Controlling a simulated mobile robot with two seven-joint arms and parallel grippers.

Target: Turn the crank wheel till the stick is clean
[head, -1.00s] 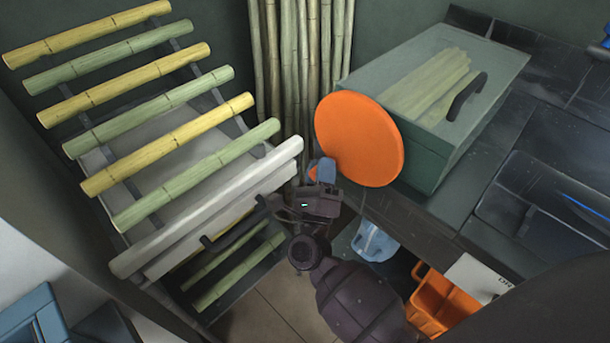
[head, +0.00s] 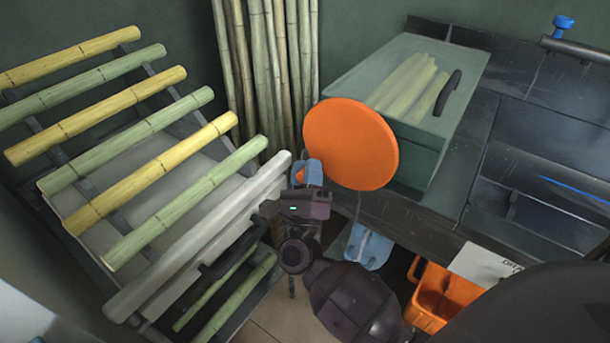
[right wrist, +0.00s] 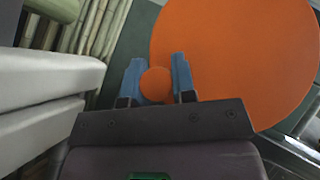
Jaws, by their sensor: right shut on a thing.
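The crank wheel is a large plain orange disc (head: 350,144) in the middle of the head view, and it fills the upper right of the right wrist view (right wrist: 235,55). Its round orange knob (right wrist: 156,84) sits between the blue fingers of my right gripper (head: 307,172), at the wheel's lower left edge. My right gripper is shut on this knob, with a finger on each side. In the head view the fingers mostly hide the knob. No stick shows at the wheel, and whatever is behind the disc is hidden. My left gripper is not in view.
A rack of yellow and green canes (head: 150,125) stands left, its pale rail (head: 200,240) close to my right gripper. Upright canes (head: 270,70) stand behind. A clear-lidded green box (head: 415,150) holds sticks on the dark counter. An orange bin (head: 438,298) and blue jug (head: 368,246) are below.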

